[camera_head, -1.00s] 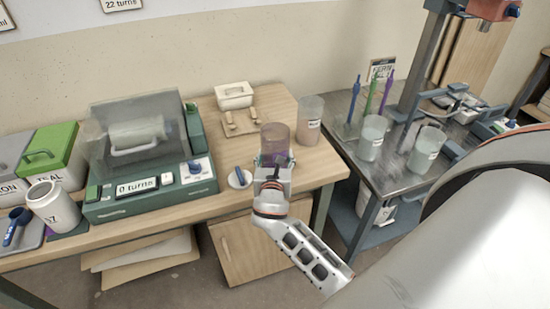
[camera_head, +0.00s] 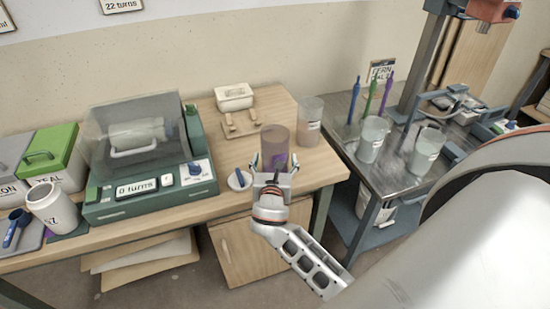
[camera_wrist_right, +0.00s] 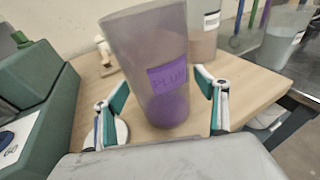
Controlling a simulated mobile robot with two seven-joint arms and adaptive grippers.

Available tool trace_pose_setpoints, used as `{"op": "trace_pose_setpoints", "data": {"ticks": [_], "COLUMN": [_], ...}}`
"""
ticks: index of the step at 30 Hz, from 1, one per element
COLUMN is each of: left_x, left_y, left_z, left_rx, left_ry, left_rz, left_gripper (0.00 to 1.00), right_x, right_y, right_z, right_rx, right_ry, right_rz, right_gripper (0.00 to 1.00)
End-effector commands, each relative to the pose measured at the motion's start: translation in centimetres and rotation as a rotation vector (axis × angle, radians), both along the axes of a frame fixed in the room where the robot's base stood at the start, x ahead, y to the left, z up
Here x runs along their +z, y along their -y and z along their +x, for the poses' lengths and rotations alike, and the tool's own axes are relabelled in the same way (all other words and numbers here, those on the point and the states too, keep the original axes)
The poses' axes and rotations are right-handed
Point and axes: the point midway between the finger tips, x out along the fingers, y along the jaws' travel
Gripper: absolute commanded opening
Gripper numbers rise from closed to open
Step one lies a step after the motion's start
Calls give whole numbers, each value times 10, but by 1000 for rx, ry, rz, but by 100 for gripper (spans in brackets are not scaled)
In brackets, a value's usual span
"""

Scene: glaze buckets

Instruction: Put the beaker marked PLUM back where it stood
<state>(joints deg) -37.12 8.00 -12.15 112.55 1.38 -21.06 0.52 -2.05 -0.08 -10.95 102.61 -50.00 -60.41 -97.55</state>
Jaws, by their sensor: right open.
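The PLUM beaker (camera_head: 275,146) is a tall translucent cup with purple contents, standing upright on the wooden bench (camera_head: 232,150) near its front edge. In the right wrist view the beaker (camera_wrist_right: 155,65) shows its purple PLUM label facing me. My right gripper (camera_head: 273,166) is open, with its fingers at either side of the beaker's lower part and gaps visible. In the right wrist view the fingertips of that gripper (camera_wrist_right: 160,88) stand apart from the beaker. My left gripper is not in view.
Another beaker (camera_head: 309,120) stands close behind to the right. A small white dish (camera_head: 234,183) lies just left of my gripper. The green machine (camera_head: 150,201) is further left. A metal table (camera_head: 395,168) with more beakers is at the right.

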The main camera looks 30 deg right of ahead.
Motion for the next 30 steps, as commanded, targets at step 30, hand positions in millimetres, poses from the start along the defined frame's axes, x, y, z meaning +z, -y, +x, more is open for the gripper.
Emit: {"op": "trace_pose_setpoints", "data": {"ticks": [30], "left_x": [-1], "left_y": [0], "left_z": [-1], "left_rx": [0], "left_ry": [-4], "left_rz": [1], "left_gripper": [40], "right_x": [-103], "right_y": [-110], "right_z": [-126], "right_rx": [-29], "right_ry": [170], "right_rz": [968], "right_gripper": [73]}}
